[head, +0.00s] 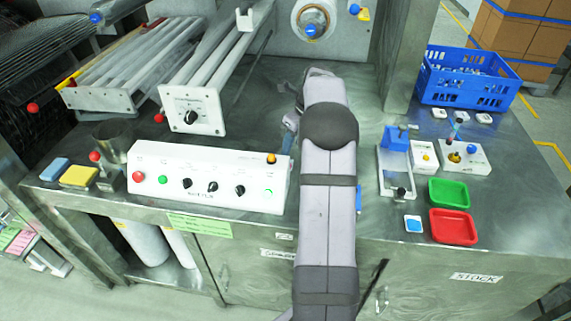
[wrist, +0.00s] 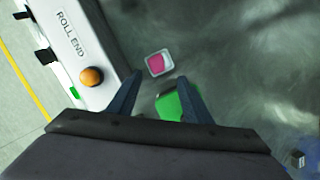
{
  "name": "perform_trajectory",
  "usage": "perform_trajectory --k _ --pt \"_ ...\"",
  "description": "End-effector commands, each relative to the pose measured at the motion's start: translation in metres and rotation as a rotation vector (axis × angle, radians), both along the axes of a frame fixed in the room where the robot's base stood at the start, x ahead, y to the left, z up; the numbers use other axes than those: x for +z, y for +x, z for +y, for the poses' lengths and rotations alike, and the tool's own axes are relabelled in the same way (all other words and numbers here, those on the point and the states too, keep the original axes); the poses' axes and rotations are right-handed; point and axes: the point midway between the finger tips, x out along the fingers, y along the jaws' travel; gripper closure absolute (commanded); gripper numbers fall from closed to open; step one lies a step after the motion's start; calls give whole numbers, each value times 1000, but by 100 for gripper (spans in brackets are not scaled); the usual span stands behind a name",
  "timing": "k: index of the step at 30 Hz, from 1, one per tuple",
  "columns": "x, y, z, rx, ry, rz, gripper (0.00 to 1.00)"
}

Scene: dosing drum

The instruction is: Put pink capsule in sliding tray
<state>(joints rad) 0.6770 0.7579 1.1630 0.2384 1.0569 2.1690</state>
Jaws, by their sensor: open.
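My gripper (wrist: 159,78) is open in the wrist view, its two dark fingers spread apart. A pink piece (wrist: 159,63) lies on a small white square just beyond the fingertips. It may be the pink capsule, but its shape is too small to tell. A bright green piece (wrist: 170,106) shows between the fingers, partly hidden by them. In the head view my arm hides both pieces and the fingertips. A pale metal frame with a black knob (head: 399,172) stands right of my arm and may be the sliding tray; I cannot tell for sure.
A white control box (head: 208,178) stands left of my arm; its orange button (wrist: 91,76) is near my left finger. Green (head: 448,192) and red (head: 453,227) trays, a blue crate (head: 468,80) and a white block (head: 465,157) are at the right. Bare metal surrounds the pink piece's right side.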

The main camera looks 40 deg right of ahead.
Motion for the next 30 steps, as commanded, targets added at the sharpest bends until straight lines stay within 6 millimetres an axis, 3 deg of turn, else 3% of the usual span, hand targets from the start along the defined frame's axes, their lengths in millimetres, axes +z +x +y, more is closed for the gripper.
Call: perform_trajectory --k 6,17,30 --pt "-27 7 2 2 1 2 55" --pt "-38 10 3 2 0 1 55" --pt "-81 24 7 1 0 1 55"
